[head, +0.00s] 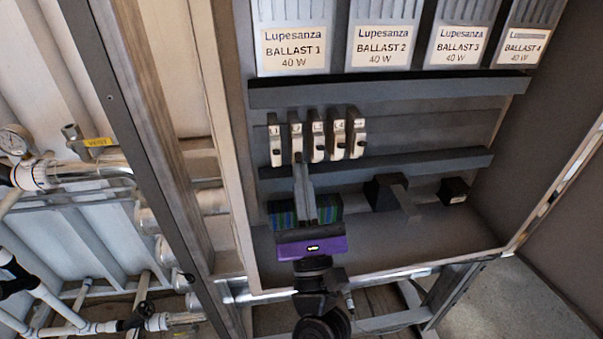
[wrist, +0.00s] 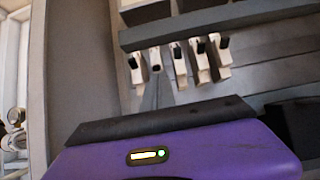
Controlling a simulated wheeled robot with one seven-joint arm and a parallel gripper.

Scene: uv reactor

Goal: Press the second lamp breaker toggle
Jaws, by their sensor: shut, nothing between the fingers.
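A row of several narrow white breakers is mounted inside the cabinet below the ballast boxes. The second breaker from the left (head: 295,134) also shows in the wrist view (wrist: 155,55). My gripper (head: 299,164) is shut, its fingers together and empty. The fingertips are at the lower end of the second breaker, and they also show in the wrist view (wrist: 157,82). I cannot tell whether they touch it. The fingers partly cover its lower part, and its toggle position is unclear. The first breaker (head: 274,138) and third breaker (head: 317,136) stand close on either side.
Grey rails run above (head: 400,92) and below (head: 420,160) the breakers. Ballast boxes (head: 381,40) hang above. A dark block (head: 384,192) and a smaller one (head: 453,190) sit at lower right. The cabinet's left frame (head: 232,160) is close to my gripper.

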